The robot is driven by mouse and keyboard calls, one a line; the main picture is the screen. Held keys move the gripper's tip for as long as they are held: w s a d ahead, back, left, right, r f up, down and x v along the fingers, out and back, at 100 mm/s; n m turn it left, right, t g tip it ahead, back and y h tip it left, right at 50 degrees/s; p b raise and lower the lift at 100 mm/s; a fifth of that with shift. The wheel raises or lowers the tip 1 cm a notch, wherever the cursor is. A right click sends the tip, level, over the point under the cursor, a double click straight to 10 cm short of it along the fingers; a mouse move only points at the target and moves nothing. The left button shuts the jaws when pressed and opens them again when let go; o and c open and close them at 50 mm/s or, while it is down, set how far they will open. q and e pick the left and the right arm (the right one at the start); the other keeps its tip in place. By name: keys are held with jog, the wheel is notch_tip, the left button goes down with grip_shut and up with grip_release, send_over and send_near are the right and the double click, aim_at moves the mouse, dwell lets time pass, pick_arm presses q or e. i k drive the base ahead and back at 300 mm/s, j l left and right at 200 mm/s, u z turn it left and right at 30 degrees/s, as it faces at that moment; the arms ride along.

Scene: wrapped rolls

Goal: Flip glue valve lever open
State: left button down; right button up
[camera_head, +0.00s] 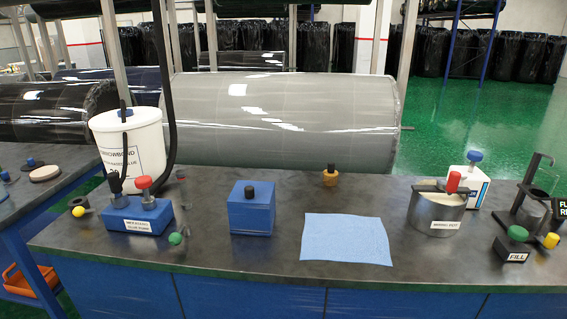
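A blue glue pump box (150,219) with a white label stands at the left of the dark bench. On top it carries a red knob (144,182) and a black upright handle (115,182). A yellow ball knob (78,211) is at its left and a green ball knob (175,239) at its right front. Which of these is the glue valve lever, I cannot tell. A white glue bucket (130,155) stands behind the pump, with a black hose (167,100) arching beside it. Neither of my grippers is in view.
A blue box (250,214) and a blue cloth (345,240) occupy the middle bench. A large grey wrapped roll (285,120) lies behind.

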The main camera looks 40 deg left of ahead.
aim_at(175, 239)
jog(key=u, duration=1.9)
